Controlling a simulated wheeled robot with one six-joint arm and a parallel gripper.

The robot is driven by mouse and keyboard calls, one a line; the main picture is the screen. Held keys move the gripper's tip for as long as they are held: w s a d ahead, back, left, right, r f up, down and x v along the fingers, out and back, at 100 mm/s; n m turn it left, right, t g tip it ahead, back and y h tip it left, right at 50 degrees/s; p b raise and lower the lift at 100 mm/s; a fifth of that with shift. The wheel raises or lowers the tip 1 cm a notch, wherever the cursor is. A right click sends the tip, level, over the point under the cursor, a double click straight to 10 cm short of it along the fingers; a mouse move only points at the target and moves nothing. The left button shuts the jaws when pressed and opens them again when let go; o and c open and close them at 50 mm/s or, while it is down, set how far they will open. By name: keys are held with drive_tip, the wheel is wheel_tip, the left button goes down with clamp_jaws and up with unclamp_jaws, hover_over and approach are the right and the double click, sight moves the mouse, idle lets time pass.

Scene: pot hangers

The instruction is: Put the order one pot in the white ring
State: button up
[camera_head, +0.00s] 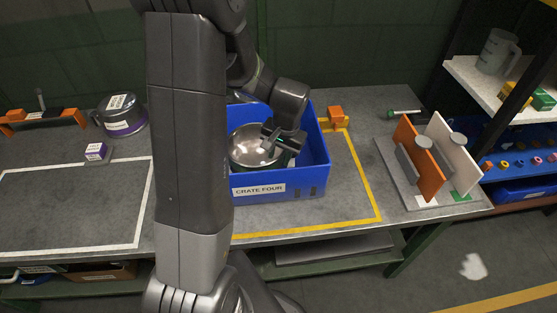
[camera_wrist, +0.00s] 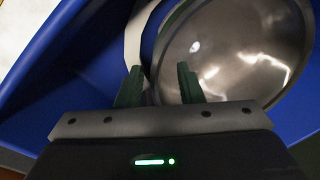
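A shiny metal pot (camera_head: 247,150) sits inside the blue crate (camera_head: 258,188) labelled "CRATE FOUR". It fills the right of the wrist view (camera_wrist: 240,50), with a white curved band beside its rim. I see no readable order label on it. My gripper (camera_head: 279,143) is down in the crate at the pot's right side. In the wrist view its two fingers (camera_wrist: 160,86) are apart, with the pot's edge between them; contact cannot be told. Another pot (camera_head: 121,114), lidded with a purple band and small label, stands back left. A white outline (camera_head: 60,166) marks the left tabletop, bare inside.
A yellow outline (camera_head: 372,193) surrounds the crate. A purple-labelled block (camera_head: 96,152) stands behind the white outline. An orange block (camera_head: 336,115) is behind the crate. A stand with orange and white panels (camera_head: 420,165) is at right, near a shelf (camera_head: 480,80). My arm hides the table's middle.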

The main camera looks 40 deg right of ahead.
wheel_tip(320, 180, up, 9)
drive_tip(key=s, duration=0.1)
drive_tip(key=shift+d, duration=0.25)
drive_tip(key=shift+f, duration=0.15)
drive_tip(key=f, duration=0.4)
drive_tip(key=w+f, duration=0.1)
drive_tip(key=f, duration=0.7)
drive_tip(key=shift+w+a, duration=0.25)
drive_tip(key=shift+a, duration=0.1)
drive_tip(key=shift+r, duration=1.05)
